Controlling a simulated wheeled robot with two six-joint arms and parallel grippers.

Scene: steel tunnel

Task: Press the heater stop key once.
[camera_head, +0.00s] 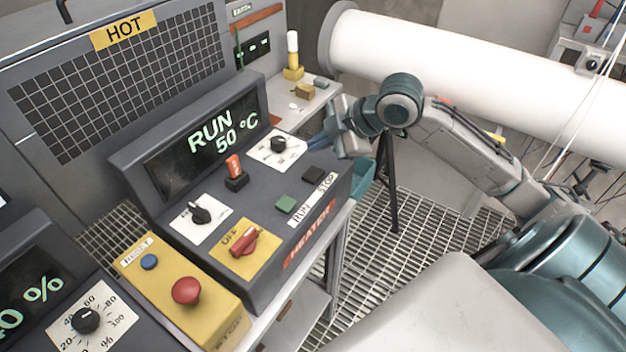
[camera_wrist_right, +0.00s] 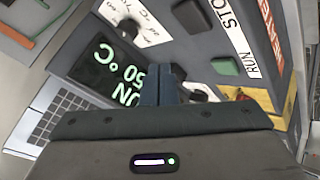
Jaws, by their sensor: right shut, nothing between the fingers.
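The heater console (camera_head: 265,265) carries a display (camera_head: 215,138) reading "RUN 50 °C". Its stop key is a black square (camera_head: 313,174) beside the STOP label, near the console's right edge. It also shows in the right wrist view (camera_wrist_right: 192,15), beyond and right of my fingertips. A green run key (camera_head: 286,204) sits beside it, by the RUN label. My right gripper (camera_head: 316,143) is shut and empty, with its fingers over the far right part of the console, apart from the stop key in the picture. In the right wrist view its fingers (camera_wrist_right: 160,86) are together. My left gripper is out of view.
A red rocker switch (camera_head: 235,170), two black knobs (camera_head: 278,144) (camera_head: 200,214) and a red OFF switch (camera_head: 243,243) share the console. A yellow box with a red stop button (camera_head: 186,290) stands in front. A large white pipe (camera_head: 460,75) runs behind my right arm.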

